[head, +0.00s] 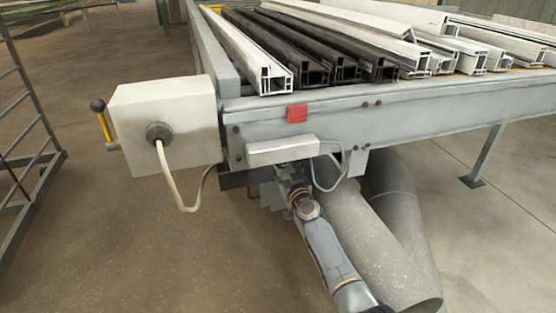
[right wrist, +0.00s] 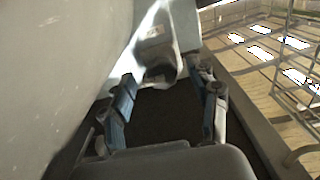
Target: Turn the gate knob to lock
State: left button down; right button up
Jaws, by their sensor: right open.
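My right gripper (head: 284,186) is below the front beam of the bench in the head view, partly hidden behind the small grey box and its cable. In the right wrist view its two blue-grey fingers (right wrist: 166,92) are spread apart with nothing between them. A rounded grey part (right wrist: 158,66) shows just beyond the fingertips; I cannot tell if it is the gate knob or if a finger touches it. A lever with a black ball end and yellow shaft (head: 103,121) is on the left side of the pale control box (head: 190,110). My left gripper is not in view.
Several white and dark profiles (head: 310,62) lie on the bench (head: 400,122). Two large grey cylinders (head: 380,240) are below the beam, close to my right arm. A wire rack (head: 30,130) stands at far left. The floor at front left is clear.

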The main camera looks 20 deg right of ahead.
jog(key=shift+w, duration=0.5)
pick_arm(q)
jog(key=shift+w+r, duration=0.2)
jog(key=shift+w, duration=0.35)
pick_arm(e)
jog(key=shift+r, duration=0.1)
jog(key=c, duration=1.2)
